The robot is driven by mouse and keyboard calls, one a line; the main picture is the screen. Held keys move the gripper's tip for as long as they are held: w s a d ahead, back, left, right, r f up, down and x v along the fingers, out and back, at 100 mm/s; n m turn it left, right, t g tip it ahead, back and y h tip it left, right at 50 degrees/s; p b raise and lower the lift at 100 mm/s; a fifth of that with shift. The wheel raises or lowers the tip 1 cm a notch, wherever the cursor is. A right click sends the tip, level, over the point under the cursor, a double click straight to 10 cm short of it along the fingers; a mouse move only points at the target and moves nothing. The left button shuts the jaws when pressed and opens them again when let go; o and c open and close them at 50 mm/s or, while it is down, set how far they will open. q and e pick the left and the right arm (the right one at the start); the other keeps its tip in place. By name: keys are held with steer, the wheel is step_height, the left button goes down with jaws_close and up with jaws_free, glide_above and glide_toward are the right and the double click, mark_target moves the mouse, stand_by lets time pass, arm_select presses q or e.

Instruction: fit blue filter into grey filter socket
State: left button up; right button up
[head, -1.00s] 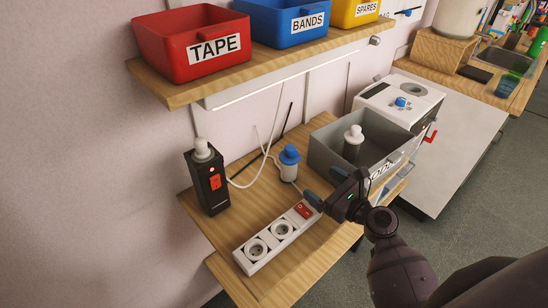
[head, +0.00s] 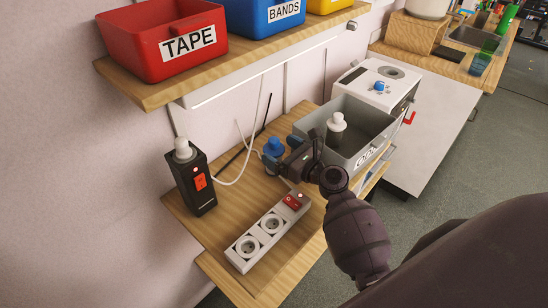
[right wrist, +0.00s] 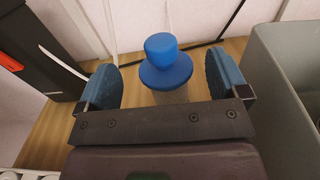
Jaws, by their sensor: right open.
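The blue filter (head: 273,147), with a blue cap over a pale clear body, stands upright on the wooden table. My right gripper (head: 284,158) is open beside it and partly hides it in the head view. In the right wrist view the blue filter (right wrist: 167,62) shows between and a little beyond the two blue finger pads of the gripper (right wrist: 166,82), with gaps on both sides. A grey round fitting (head: 392,72) on top of the white machine (head: 372,91) looks like the grey filter socket. My left gripper is not in view.
A grey bin (head: 381,137) holding a white-capped filter (head: 336,124) stands right of the blue filter. A black box (head: 196,187) with a red switch and a white power strip (head: 264,238) are nearby. A shelf (head: 150,92) with bins overhangs the back.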

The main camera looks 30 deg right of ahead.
steer(key=shift+x, duration=1.75)
steer(key=shift+d+r, duration=0.1)
steer(key=shift+c, duration=0.4)
steer(key=c, duration=1.2)
